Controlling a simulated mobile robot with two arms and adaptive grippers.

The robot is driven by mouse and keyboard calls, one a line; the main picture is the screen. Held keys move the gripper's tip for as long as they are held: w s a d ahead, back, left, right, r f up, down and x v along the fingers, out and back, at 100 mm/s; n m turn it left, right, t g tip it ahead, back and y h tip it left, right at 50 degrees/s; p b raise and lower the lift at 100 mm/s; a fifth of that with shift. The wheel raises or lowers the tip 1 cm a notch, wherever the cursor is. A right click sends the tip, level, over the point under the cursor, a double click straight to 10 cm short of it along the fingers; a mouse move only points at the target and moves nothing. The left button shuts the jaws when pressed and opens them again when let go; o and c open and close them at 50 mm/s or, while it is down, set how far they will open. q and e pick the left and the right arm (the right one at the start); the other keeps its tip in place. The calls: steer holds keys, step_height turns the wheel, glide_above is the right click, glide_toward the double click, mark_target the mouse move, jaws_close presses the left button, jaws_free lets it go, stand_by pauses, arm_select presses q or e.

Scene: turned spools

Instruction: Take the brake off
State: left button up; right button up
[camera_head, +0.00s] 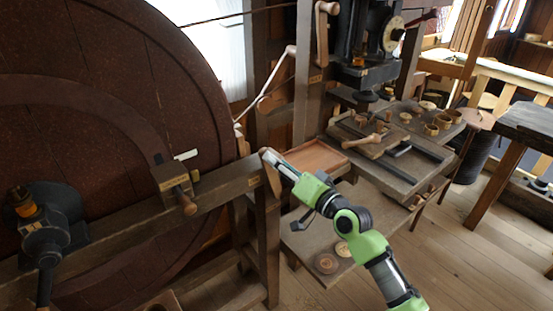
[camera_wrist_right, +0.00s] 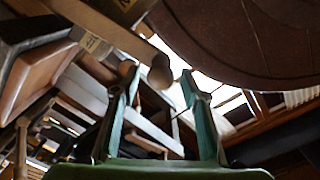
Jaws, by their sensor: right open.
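A large dark brown wheel (camera_head: 120,110) fills the left of the head view. A wooden block (camera_head: 172,182) with a round-ended peg handle (camera_head: 186,203) sits on the beam against it. A second wooden handle (camera_head: 268,156) stands at the right end of the beam. My right gripper (camera_head: 276,164) is at this second handle and partly overlaps it. In the right wrist view the rounded wooden handle end (camera_wrist_right: 160,73) shows between the tips of my open right gripper (camera_wrist_right: 160,74). I cannot tell whether the fingers touch it. My left gripper is not in view.
A heavy wooden beam (camera_head: 105,228) runs in front of the wheel. A shallow wooden tray (camera_head: 312,158) lies behind my right gripper. A bench (camera_head: 400,165) with several small turned pieces stands to the right, beneath a dark machine. Open plank floor (camera_head: 470,260) lies at the lower right.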

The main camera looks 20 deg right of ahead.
steer(key=shift+w+a, duration=0.25)
steer(key=shift+w, duration=0.4)
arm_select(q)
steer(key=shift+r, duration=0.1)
